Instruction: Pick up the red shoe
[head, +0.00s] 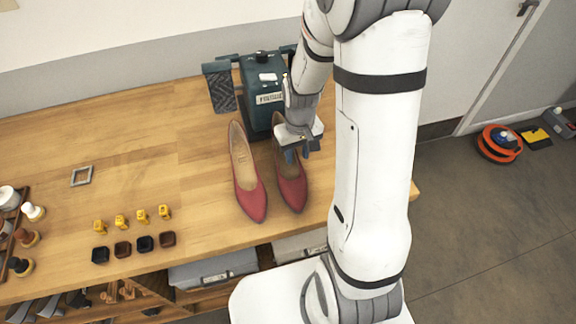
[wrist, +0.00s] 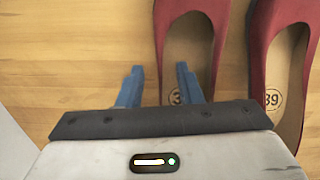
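Two red pointed shoes lie side by side on the wooden table, toes toward the front edge. In the head view, the left red shoe (head: 250,199) is in clear view. The right red shoe (head: 293,192) is partly hidden behind my gripper (head: 297,155), which is over its opening. In the wrist view, my gripper (wrist: 159,70) is open with two blue fingers. They stand either side of the near shoe's (wrist: 162,55) side wall, one over its insole, one over the table. I cannot tell how high they are. The other shoe (wrist: 258,75) is to the right there.
A dark teal machine (head: 258,95) stands close behind the shoes. Yellow numbered blocks (head: 142,216) and small dark square cups (head: 123,249) are left of them. A grey square frame (head: 82,176) lies farther left. The wooden table (head: 150,140) is clear between. Boxes sit on a shelf below.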

